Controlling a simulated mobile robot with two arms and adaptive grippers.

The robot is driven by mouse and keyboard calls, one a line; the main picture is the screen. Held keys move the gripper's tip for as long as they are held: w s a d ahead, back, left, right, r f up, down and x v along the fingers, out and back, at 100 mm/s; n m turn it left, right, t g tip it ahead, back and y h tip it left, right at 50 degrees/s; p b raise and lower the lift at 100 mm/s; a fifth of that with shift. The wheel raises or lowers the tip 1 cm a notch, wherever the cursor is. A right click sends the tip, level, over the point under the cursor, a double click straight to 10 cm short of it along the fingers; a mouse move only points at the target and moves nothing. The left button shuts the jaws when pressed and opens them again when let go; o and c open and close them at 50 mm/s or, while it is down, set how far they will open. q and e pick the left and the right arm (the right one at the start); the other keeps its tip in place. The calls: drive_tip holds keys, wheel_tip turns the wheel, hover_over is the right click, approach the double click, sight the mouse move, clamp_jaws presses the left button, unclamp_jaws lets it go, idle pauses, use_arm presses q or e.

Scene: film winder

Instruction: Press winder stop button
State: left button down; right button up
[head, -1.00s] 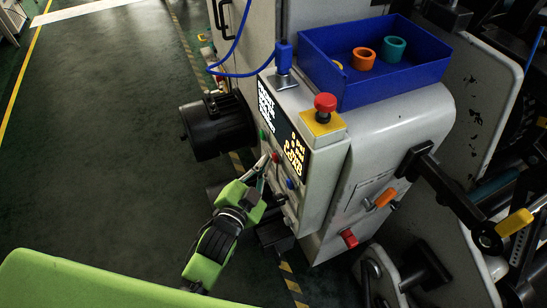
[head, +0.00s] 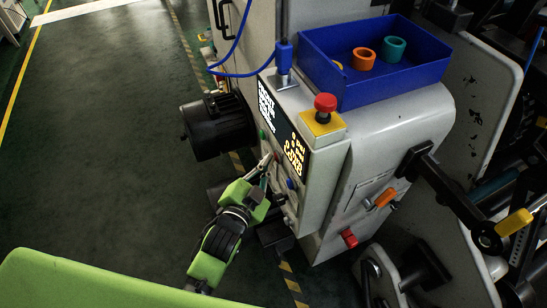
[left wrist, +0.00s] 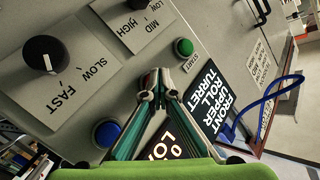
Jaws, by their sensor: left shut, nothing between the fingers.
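My left gripper (head: 266,160) is shut and empty, with its fingertips at the winder's control panel between the green and blue buttons. A red button, seen there earlier, is now almost wholly covered by the fingertips. In the left wrist view the closed fingertips (left wrist: 152,80) also cover that spot, so I cannot tell whether they touch or press it. The green START button (left wrist: 183,47) is above right of the tips and the blue button (left wrist: 107,133) below left. The lit display (head: 283,125) is beside them. My right gripper is not in view.
A red emergency mushroom button (head: 325,103) on a yellow base tops the console. Behind it is a blue bin (head: 430,72) with rings. A black knob (left wrist: 44,54) is on the panel. A black motor (head: 217,126) juts out left. Open floor lies left.

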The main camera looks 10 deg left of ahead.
use_arm(q)
drive_tip(key=shift+s+a, duration=0.1)
drive_tip(key=shift+s+a+p, duration=0.45)
drive_tip(key=shift+a+p, duration=0.05)
drive_tip(key=shift+a, duration=0.15)
drive_tip(key=s+a, duration=0.1)
drive_tip(key=s+a+p, duration=0.1)
drive_tip(key=a, duration=0.2)
drive_tip(key=shift+s+a+p, duration=0.1)
drive_tip(key=shift+s+p, duration=0.3)
idle(0.5)
